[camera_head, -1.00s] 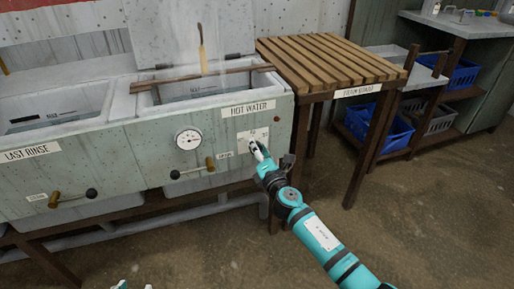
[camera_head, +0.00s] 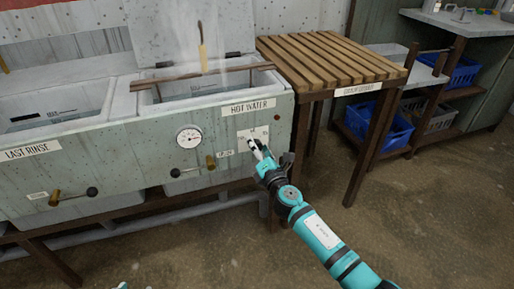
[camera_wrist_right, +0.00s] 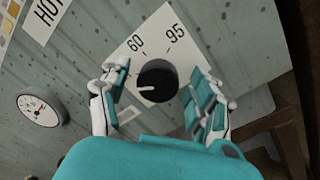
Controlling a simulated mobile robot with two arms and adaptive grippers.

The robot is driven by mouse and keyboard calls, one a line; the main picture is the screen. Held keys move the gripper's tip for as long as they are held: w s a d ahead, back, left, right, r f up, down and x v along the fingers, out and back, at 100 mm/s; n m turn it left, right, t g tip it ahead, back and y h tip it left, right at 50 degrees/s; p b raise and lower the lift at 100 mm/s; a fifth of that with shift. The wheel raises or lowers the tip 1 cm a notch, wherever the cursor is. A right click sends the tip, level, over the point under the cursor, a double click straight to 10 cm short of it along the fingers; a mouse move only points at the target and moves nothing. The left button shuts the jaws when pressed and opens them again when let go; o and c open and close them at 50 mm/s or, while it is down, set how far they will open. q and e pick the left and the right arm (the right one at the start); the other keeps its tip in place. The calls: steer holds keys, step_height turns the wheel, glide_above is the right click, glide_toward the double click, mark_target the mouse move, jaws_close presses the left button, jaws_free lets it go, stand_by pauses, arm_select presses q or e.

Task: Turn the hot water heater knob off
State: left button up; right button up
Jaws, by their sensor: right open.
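The hot water heater knob (camera_wrist_right: 157,82) is black and round, with a white pointer line aimed left in the right wrist view. It sits on a white dial plate (camera_wrist_right: 150,40) marked 60 and 95, which also shows in the head view (camera_head: 245,133). My right gripper (camera_wrist_right: 158,98) is open, with one finger on each side of the knob and gaps showing between them. In the head view my right gripper (camera_head: 257,147) is in front of the plate and hides the knob. A small teal tip of my left gripper (camera_head: 122,286) shows at the bottom edge; its jaws cannot be made out.
A round gauge (camera_head: 189,138) and a lever valve (camera_head: 193,169) are left of the plate on the tank front. The steaming hot water basin (camera_head: 285,84) is above. A slatted wooden table (camera_head: 335,60) stands to the right. Open floor lies in front.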

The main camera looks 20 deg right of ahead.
steer(key=shift+s, duration=0.1)
steer(key=s, duration=1.1)
steer(key=shift+s+d+f, duration=0.3)
steer(key=shift+s+d, duration=0.1)
